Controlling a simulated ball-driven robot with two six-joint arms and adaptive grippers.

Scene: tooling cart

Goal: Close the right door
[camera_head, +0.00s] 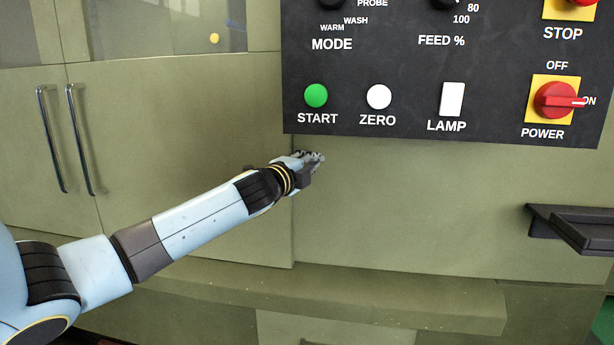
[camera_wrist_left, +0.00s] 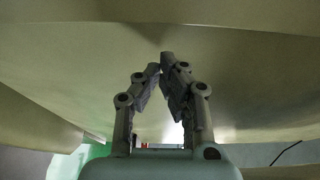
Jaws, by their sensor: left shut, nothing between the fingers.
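The right door (camera_head: 180,120) is a plain olive-green panel. Its long metal handle (camera_head: 80,140) stands close beside the left door's handle (camera_head: 52,140). The two doors look about flush in the head view, with a thin seam between them and no clear gap. My left gripper (camera_head: 318,159) is shut and empty, just past the door's right edge and below the control panel. Its fingertips also show in the left wrist view (camera_wrist_left: 164,64), close together in front of a pale green surface. Whether they touch it I cannot tell. My right gripper is out of view.
The black control panel (camera_head: 350,70) with knobs and buttons hangs just above my left gripper. A dark shelf (camera_head: 575,226) juts out at the right. A green ledge (camera_head: 400,295) runs below my arm. The panel area right of my gripper is clear.

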